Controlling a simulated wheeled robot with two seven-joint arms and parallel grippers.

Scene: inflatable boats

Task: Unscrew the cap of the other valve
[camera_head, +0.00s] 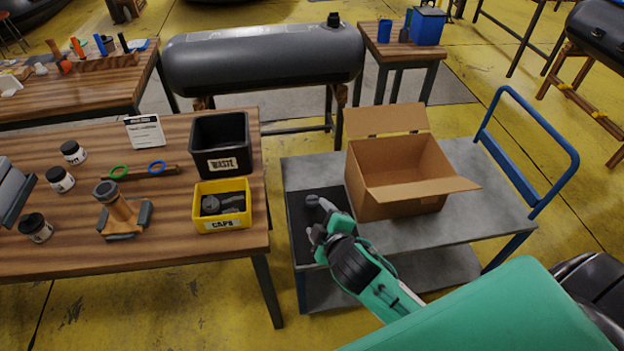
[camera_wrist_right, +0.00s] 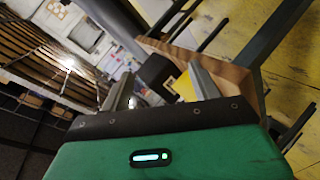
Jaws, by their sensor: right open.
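A dark grey inflatable tube (camera_head: 262,58) lies on a stand at the back in the head view. A black capped valve (camera_head: 334,20) stands up on its right end. A dark cap-like piece (camera_head: 106,188) tops a wooden post on the left table. The yellow CAPS bin (camera_head: 222,218) holds dark caps (camera_head: 224,203). My right gripper (camera_head: 317,213) is over the cart's dark mat, away from the tube and valve. In the wrist view its jaws (camera_wrist_right: 160,88) are apart with nothing between them. My left gripper is not in view.
A black WASTE bin (camera_head: 221,165) stands behind the yellow bin on the wooden table (camera_head: 60,250). An open cardboard box (camera_head: 398,205) sits on the grey cart (camera_head: 465,215), just right of my gripper. The cart's blue handle (camera_head: 520,160) rises at right. Yellow floor separates table and cart.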

